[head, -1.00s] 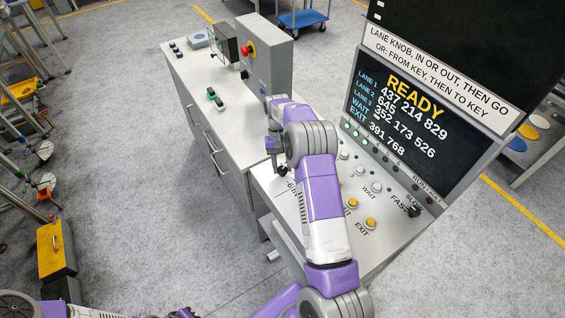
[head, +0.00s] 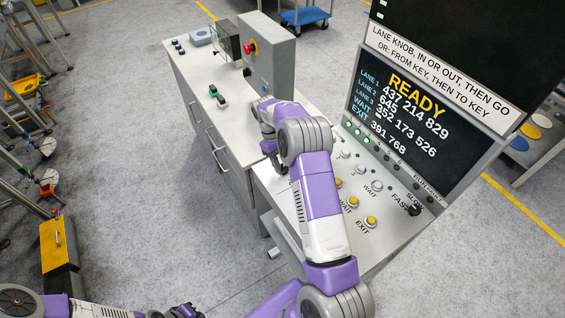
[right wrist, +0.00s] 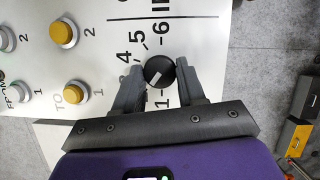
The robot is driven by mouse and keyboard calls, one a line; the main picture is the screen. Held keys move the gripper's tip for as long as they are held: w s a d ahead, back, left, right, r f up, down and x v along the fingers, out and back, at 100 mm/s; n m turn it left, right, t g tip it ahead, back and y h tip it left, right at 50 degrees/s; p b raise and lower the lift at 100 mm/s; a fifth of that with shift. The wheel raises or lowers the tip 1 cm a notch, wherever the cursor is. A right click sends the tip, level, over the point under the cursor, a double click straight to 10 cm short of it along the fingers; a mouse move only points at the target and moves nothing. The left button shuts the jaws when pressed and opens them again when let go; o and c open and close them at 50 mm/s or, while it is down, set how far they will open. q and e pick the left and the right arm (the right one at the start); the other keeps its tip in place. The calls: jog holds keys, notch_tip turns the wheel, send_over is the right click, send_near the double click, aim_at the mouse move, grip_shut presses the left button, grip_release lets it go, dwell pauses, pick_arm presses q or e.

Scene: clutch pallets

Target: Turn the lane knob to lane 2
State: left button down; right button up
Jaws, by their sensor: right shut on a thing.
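The lane knob (right wrist: 159,72) is a round black dial with a white pointer mark on the white panel (right wrist: 200,20). In the right wrist view its pointer slants toward the lower left. The printed numbers 1, 4, 5 and 6 show around it; 2 and 3 are not visible by the dial. My right gripper (right wrist: 160,67) is shut on the knob, one finger on each side. In the head view my right gripper (head: 270,147) is mostly covered by its own wrist, and the knob is hidden. My left gripper (head: 186,312) is at the bottom edge, away from the panel, its jaws unclear.
The screen (head: 400,115) reads READY with rows for lanes 1 to 3, WAIT and EXIT. Grey buttons (right wrist: 20,87) and yellow-capped buttons (right wrist: 75,94) stand beside the knob. A grey box with a red button (head: 268,55) stands on the cabinet behind.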

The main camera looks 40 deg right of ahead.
dwell(0.3)
jog(key=o, duration=1)
jog(key=shift+o, duration=0.2)
jog(key=v, duration=0.7)
jog(key=shift+r, duration=0.35)
